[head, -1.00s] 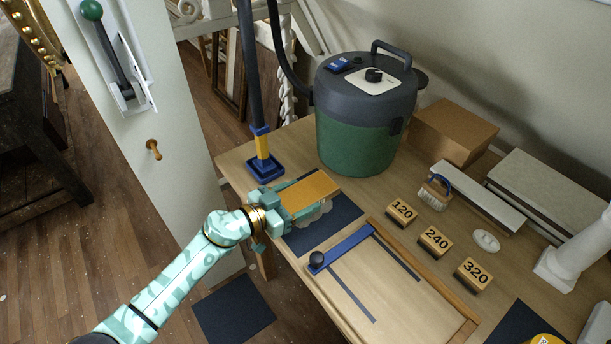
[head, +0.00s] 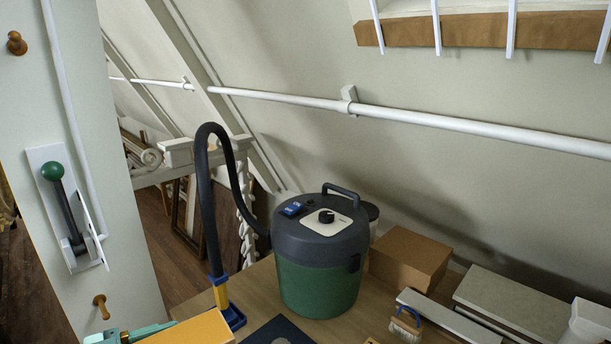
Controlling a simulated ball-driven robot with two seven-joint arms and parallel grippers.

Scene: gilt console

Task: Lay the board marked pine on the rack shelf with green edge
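An orange-brown wooden board (head: 192,330) shows at the bottom edge, partly cut off by the frame. No marking on it is readable here, so I cannot confirm that it is pine. My teal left gripper (head: 138,334) is at the board's left end and appears shut on it; its fingers are mostly cut off or hidden. My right gripper is out of view. No rack shelf with a green edge shows.
The green and dark grey vacuum (head: 318,285) stands on the wooden bench (head: 255,290), its hose arching up beside the blue nozzle (head: 232,318). A cardboard box (head: 408,258), a brush (head: 405,325) and pale slabs (head: 515,302) are right. A lever panel (head: 62,205) is left.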

